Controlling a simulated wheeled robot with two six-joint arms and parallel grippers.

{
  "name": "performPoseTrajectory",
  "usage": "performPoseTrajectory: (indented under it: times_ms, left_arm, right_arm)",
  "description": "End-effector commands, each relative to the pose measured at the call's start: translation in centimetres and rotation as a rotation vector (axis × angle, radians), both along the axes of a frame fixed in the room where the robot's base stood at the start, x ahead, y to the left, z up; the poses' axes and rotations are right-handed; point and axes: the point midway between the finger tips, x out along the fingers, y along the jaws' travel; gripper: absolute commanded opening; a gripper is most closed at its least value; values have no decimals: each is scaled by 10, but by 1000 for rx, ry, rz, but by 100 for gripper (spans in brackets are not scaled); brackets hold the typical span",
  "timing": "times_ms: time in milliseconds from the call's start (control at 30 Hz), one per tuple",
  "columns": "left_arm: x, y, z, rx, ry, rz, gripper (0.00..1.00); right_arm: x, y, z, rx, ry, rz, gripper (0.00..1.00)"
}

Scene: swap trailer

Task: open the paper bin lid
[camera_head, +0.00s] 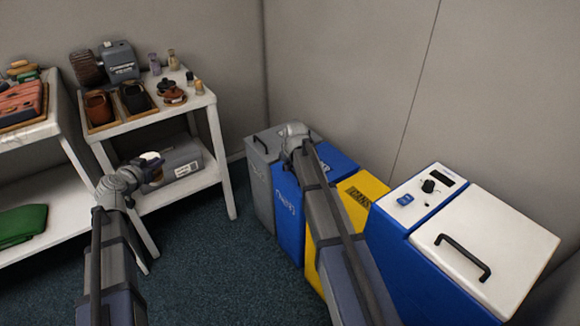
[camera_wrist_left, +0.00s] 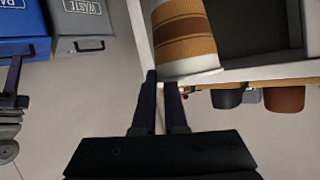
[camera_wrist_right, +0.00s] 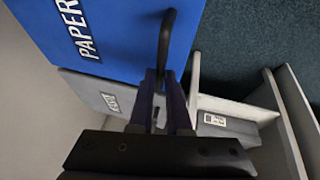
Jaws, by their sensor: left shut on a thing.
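The blue paper bin (camera_head: 288,212) stands between the grey and yellow bins. Its lid, labelled PAPER (camera_wrist_right: 75,30), looks shut in the right wrist view. A dark loop handle (camera_wrist_right: 166,42) sits on the lid's edge. My right gripper (camera_wrist_right: 163,75) is at the handle, fingers a little apart, with the handle's near end between or just beyond the tips; contact is unclear. My left gripper (camera_wrist_left: 162,78) is shut on a brown-banded paper cup (camera_wrist_left: 186,38), held at its white end near the shelf. The cup is mostly hidden by the gripper in the head view.
The grey waste bin (camera_head: 262,195) and yellow cans bin (camera_head: 360,191) flank the paper bin. A blue-and-white machine (camera_head: 480,250) stands at right. Dark carpet (camera_head: 215,280) is clear in front.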

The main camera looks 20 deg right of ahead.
Motion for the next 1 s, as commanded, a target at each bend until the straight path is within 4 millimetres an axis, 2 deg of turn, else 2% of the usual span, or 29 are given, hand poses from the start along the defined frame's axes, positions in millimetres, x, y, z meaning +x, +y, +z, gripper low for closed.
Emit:
performPoseTrajectory:
  times_ms: [33, 100, 133, 1000]
  left_arm:
    - [0, 0, 0, 0, 0, 0, 0]
    - [0, 0, 0, 0, 0, 0, 0]
    - [0, 0, 0, 0, 0, 0, 0]
    - [0, 0, 0, 0, 0, 0, 0]
  right_arm:
    - [0, 0, 0, 0, 0, 0, 9]
    - [0, 0, 0, 0, 0, 0, 1]
    - [0, 0, 0, 0, 0, 0, 0]
    - [0, 0, 0, 0, 0, 0, 0]
